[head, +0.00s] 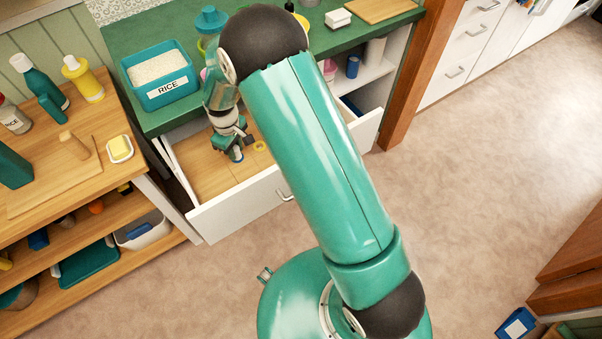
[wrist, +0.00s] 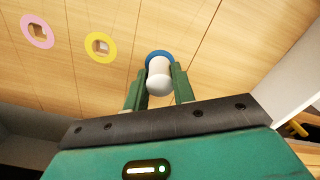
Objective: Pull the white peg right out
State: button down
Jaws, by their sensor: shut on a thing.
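The white peg (wrist: 159,78) shows in the wrist view as a short rounded stub between my two green fingers. Behind its far end is a blue ring (wrist: 158,55) on the wooden drawer floor (wrist: 230,65). How deep the peg sits in the ring's hole is hidden. My gripper (wrist: 157,88) is shut on the peg, with one finger on each side. In the head view my gripper (head: 236,153) reaches down into the open drawer (head: 240,208), and it hides the peg there.
A yellow ring (wrist: 99,46) and a pink ring (wrist: 37,31), each with a squarish hole, lie left of the peg. The drawer walls stand close around my gripper. A rice box (head: 160,82) stands on the green counter above. Open floor (head: 480,170) lies to the right.

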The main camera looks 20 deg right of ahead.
aim_at(235, 147)
jog(key=shift+r, duration=0.8)
jog(key=shift+r, duration=2.15)
jog(key=shift+d, duration=0.1)
